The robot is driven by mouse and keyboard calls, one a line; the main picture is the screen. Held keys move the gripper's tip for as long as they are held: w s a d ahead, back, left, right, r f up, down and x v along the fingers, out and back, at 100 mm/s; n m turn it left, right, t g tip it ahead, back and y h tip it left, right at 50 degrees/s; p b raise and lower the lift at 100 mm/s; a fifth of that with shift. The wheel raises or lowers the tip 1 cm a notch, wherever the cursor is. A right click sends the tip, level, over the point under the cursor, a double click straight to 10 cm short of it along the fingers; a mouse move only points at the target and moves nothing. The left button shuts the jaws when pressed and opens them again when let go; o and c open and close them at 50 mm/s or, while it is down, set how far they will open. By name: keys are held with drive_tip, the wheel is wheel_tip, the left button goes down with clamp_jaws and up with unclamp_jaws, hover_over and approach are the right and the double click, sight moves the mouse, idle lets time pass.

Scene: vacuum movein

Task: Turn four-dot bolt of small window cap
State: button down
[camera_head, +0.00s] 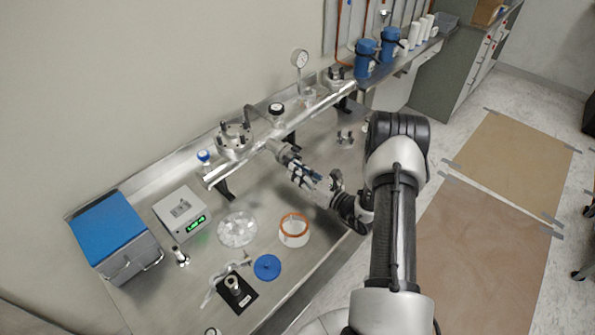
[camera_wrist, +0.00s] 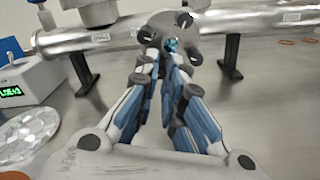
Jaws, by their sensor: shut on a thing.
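The small window cap (camera_wrist: 170,22) is a grey metal flange with several dark bolts around its rim, on a side port of the long steel tube. In the head view the cap (camera_head: 283,152) sits at the tube's front side, partly hidden by my fingers. My gripper (camera_wrist: 166,62) reaches the cap's lower part, its blue-and-grey fingers close together at the tips. It is shut on a bolt there, which the fingertips mostly cover. I cannot make out dot marks on the bolts. In the head view my gripper (camera_head: 294,165) points at the cap.
The steel tube (camera_head: 310,118) runs along the bench on dark supports. A grey box with a green display (camera_head: 182,213), a foil-covered dish (camera_head: 238,230), an orange-rimmed white ring (camera_head: 293,230) and a blue disc (camera_head: 267,267) stand nearby. The bench front is partly clear.

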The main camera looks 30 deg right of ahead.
drive_tip(key=m+p, duration=0.1)
drive_tip(key=m, duration=0.5)
drive_tip(key=shift+r+m, duration=0.1)
drive_tip(key=shift+m, duration=0.2)
drive_tip(key=m+p, duration=0.1)
drive_tip(key=m, duration=0.5)
drive_tip(key=shift+d, duration=0.1)
drive_tip(key=m, duration=0.6)
drive_tip(key=shift+m+p, duration=0.3)
drive_tip(key=shift+p, duration=0.1)
drive_tip(key=m, duration=0.5)
drive_tip(key=shift+m, duration=0.3)
drive_tip(key=c, duration=1.6)
unclamp_jaws()
drive_tip(key=shift+c, duration=0.2)
drive_tip(key=shift+s, duration=0.1)
